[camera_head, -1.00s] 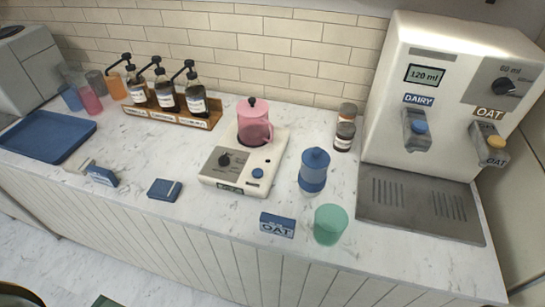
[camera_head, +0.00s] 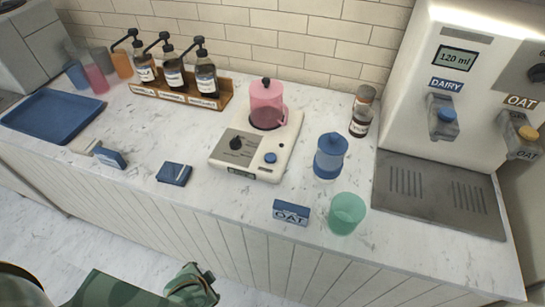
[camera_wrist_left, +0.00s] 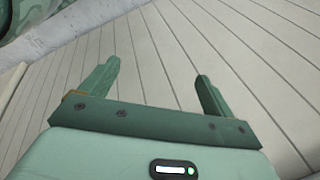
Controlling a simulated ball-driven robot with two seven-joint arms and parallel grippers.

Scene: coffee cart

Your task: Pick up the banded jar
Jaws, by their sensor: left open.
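A blue jar (camera_head: 330,157) with a knobbed lid and a paler band stands upright on the counter, right of the white scale; I take it as the banded jar. It is not visible in the left wrist view. My left gripper (camera_wrist_left: 157,70) is open and empty, with its two green fingers spread before the panelled cart front. My green left arm (camera_head: 120,289) shows at the bottom left of the head view, below and well apart from the jar. My right gripper is not in view.
A brown bottle (camera_head: 360,122) is behind. The dispenser's drip tray (camera_head: 440,196) lies to the right.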

